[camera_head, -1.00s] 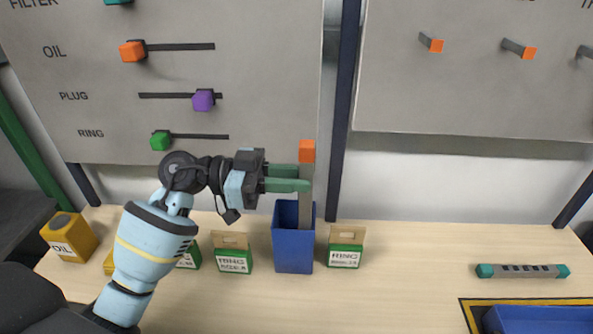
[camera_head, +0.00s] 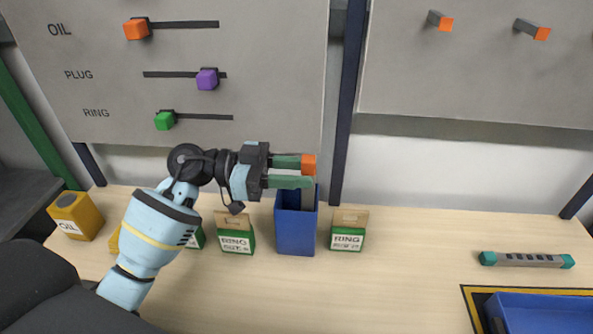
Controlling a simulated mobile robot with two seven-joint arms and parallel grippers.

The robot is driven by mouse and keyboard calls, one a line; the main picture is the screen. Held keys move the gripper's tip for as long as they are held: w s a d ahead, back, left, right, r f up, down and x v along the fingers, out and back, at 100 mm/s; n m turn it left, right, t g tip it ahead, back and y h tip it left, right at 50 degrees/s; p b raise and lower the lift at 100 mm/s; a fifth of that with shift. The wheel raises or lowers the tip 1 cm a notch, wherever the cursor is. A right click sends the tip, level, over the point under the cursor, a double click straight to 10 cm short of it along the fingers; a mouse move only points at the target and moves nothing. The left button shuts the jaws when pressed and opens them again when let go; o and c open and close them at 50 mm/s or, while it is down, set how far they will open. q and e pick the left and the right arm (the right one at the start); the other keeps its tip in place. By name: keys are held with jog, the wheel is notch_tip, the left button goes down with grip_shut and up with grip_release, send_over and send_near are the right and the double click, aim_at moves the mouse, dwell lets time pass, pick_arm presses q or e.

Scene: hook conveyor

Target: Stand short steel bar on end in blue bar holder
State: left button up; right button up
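The short steel bar (camera_head: 308,193) is grey with an orange top end. It is upright, and its lower part is inside the blue bar holder (camera_head: 296,236), hidden by the holder's front wall. The holder stands on the table between two green-and-tan boxes. My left gripper (camera_head: 307,173) comes in from the left above the holder, with its green fingers at the bar's upper end, just below and beside the orange tip. The fingers appear shut on the bar. My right gripper is not in view.
RING boxes (camera_head: 235,240) (camera_head: 347,238) stand close on both sides of the holder. A yellow OIL box (camera_head: 76,215) is at the far left. A grey-and-teal bar (camera_head: 527,260) and a blue tray (camera_head: 545,309) lie at the right. A panel with sliders (camera_head: 180,75) rises behind.

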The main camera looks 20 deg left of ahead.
pick_arm(q)
jog(key=o, duration=0.3)
jog(key=shift+a+f, duration=0.1)
jog(key=v, duration=0.7)
jog(key=shift+a+b, duration=0.35)
jog(key=shift+b, duration=0.1)
jog(key=shift+s, duration=0.1)
dwell(0.5)
